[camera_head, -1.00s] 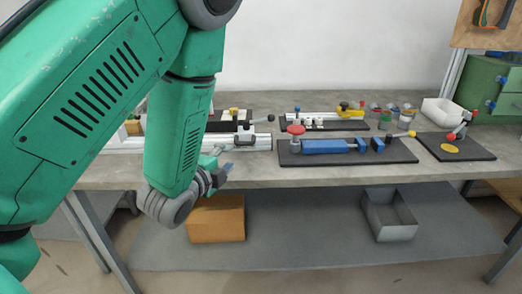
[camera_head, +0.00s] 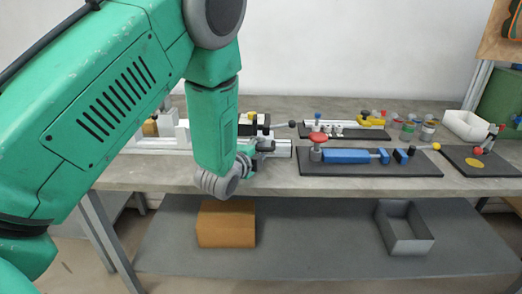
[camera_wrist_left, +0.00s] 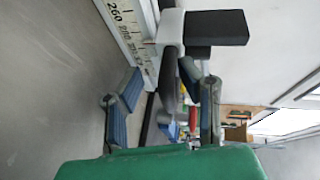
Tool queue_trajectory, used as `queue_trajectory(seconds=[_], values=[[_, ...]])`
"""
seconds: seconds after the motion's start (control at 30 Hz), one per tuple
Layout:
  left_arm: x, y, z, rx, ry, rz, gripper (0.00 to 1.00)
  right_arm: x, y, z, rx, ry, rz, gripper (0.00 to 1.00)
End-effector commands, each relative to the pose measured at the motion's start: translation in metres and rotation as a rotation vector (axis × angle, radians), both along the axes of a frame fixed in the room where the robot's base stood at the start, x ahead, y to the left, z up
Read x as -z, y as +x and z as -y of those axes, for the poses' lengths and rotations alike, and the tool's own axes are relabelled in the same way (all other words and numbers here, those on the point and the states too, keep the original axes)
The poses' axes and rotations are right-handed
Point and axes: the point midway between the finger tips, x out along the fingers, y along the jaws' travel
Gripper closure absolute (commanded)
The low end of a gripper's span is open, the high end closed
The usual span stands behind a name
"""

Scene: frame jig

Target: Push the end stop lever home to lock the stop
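The pale metal rail (camera_head: 283,148) runs along the bench's left part; its scale (camera_wrist_left: 130,35) shows in the left wrist view. A grey stop block (camera_wrist_left: 170,25) with a black pad (camera_wrist_left: 217,27) sits beside the scale, and a dark bar (camera_wrist_left: 168,75), perhaps the end stop lever, extends from it. A dark ball knob (camera_head: 293,124) stands just past the rail's right end. My left gripper (camera_head: 262,149) is at the rail. Its fingers (camera_wrist_left: 165,108) are apart, with the dark bar in view between them; contact is unclear. My right gripper is out of view.
A black board with a blue clamp bar (camera_head: 345,156) and red knob lies just right of the gripper. Behind are another fixture (camera_head: 340,132), small pots (camera_head: 408,130) and a white bin (camera_head: 467,125). The bench front edge (camera_head: 330,186) is clear.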

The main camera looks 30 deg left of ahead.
Motion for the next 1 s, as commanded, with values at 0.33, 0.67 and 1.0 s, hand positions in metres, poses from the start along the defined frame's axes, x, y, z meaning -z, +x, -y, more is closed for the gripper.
queue_trajectory(seconds=[0.33, 0.67, 1.0], values=[[-0.0028, -0.0015, 0.0124, 0.008, 0.009, -0.004, 1.00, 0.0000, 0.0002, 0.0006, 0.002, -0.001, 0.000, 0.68], [-0.0005, -0.0087, 0.0030, 0.012, 0.001, -0.006, 1.00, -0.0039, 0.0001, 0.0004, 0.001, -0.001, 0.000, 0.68], [-0.0014, -0.0059, 0.0043, 0.010, 0.006, -0.005, 0.68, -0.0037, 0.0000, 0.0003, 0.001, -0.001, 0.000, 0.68]])
